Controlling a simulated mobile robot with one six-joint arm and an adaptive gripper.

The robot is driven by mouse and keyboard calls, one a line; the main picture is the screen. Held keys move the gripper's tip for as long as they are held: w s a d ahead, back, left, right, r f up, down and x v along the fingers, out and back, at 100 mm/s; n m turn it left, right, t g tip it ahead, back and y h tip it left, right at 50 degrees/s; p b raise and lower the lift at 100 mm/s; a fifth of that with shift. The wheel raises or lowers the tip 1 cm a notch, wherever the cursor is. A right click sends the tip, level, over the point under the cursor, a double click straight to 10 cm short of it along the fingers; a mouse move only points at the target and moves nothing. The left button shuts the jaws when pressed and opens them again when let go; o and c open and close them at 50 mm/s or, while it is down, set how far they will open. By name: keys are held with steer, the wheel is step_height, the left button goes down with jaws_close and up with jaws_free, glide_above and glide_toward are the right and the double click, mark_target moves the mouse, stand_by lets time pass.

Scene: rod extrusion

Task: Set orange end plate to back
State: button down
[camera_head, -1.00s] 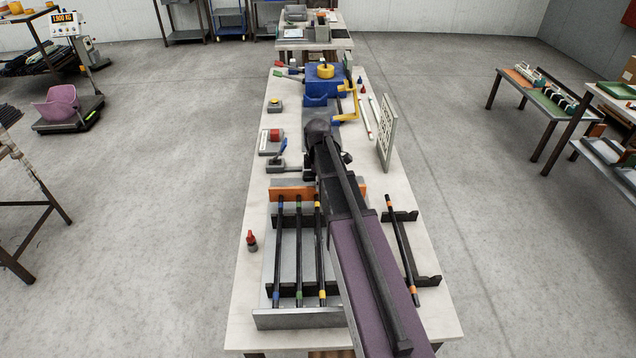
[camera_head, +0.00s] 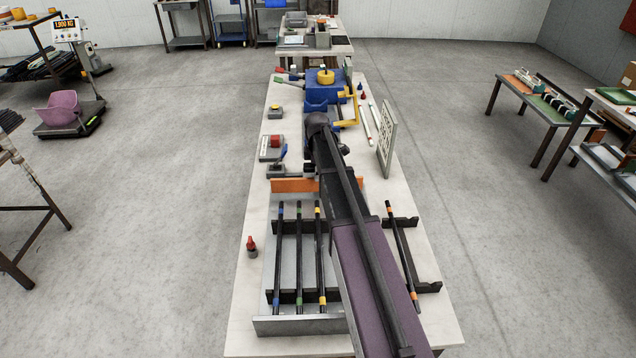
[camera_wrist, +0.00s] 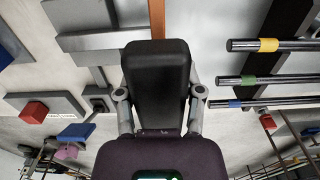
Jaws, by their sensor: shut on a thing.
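The orange end plate (camera_head: 293,185) stands across the far end of the rod fixture in the head view, with a gap between it and the rod ends. Its right part is hidden behind my arm. In the wrist view it shows as an orange strip (camera_wrist: 157,18) just beyond my gripper (camera_wrist: 156,48), which is shut on it. The fingertips are hidden in the head view. Three black rods with blue, green and yellow bands (camera_head: 299,255) lie side by side on dark supports over the grey base (camera_head: 287,275).
A rod with orange bands (camera_head: 403,255) lies on a separate holder at the right. A red-topped bottle (camera_head: 251,246) stands left of the fixture. Behind are a lever box (camera_head: 277,172), a red-button box (camera_head: 272,147) and an upright pale panel (camera_head: 388,150).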

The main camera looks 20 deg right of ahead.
steer(key=shift+w+d, duration=0.25)
steer(key=shift+w, duration=0.5)
steer(key=shift+w+d, duration=0.25)
steer(key=shift+w, duration=0.45)
steer(key=c, duration=0.5)
jaws_free()
steer(key=shift+w, duration=0.1)
steer(key=shift+s, duration=0.25)
